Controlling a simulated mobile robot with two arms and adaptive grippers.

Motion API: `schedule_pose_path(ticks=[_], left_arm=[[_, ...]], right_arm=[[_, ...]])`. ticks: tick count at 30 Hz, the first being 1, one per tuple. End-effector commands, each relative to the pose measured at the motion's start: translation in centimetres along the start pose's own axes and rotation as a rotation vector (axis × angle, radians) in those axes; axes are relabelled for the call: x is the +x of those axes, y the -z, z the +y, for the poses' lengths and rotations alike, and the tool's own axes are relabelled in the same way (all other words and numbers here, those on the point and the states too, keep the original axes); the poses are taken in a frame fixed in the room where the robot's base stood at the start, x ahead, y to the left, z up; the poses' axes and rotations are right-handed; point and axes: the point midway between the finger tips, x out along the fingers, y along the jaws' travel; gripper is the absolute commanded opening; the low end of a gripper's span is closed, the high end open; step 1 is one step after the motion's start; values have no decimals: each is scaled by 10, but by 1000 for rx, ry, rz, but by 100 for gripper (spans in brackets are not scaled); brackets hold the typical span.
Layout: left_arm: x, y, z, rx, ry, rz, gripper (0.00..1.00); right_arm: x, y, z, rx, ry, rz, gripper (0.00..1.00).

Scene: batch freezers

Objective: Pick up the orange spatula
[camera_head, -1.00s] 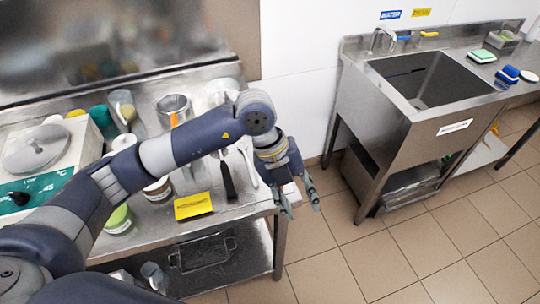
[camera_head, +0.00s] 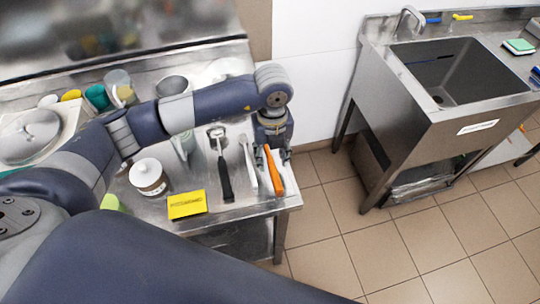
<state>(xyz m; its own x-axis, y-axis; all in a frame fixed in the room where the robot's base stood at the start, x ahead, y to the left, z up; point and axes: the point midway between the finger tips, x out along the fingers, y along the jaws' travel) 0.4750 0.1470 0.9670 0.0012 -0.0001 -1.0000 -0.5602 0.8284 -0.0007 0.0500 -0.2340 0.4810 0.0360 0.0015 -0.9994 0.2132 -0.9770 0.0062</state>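The orange spatula (camera_head: 273,172) lies near the right edge of the steel table, its orange handle toward the front. Its far end is hidden behind my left gripper. My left gripper (camera_head: 272,157) points down at the far end of the orange handle, with its fingers apart on either side of it. It looks open; I cannot tell whether it touches the spatula. My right gripper is not in view.
A white-handled utensil (camera_head: 248,168) and a black-handled one (camera_head: 223,170) lie left of the spatula. A sink (camera_head: 455,75) stands right across a floor gap.

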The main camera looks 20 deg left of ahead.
Motion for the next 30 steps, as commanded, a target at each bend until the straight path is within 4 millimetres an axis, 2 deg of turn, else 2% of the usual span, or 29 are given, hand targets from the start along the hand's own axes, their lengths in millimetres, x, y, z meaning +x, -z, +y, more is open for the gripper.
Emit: schedule_pose_path(ticks=[2,6,10,14,19,20,25,30], left_arm=[[6,1,0,-1,-4,3,40],[24,1,-3,0,-5,4,40],[42,0,-4,-1,-2,3,40],[50,0,-4,1,0,1,40],[51,0,-4,1,0,1,40],[51,0,-4,1,0,1,38],[50,0,-4,1,0,1,0],[50,0,-4,1,0,1,0]], right_arm=[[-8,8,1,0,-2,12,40],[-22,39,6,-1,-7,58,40],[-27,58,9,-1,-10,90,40],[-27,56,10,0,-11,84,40],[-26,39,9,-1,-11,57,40],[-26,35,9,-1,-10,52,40],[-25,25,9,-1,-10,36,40],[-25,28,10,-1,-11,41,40]])
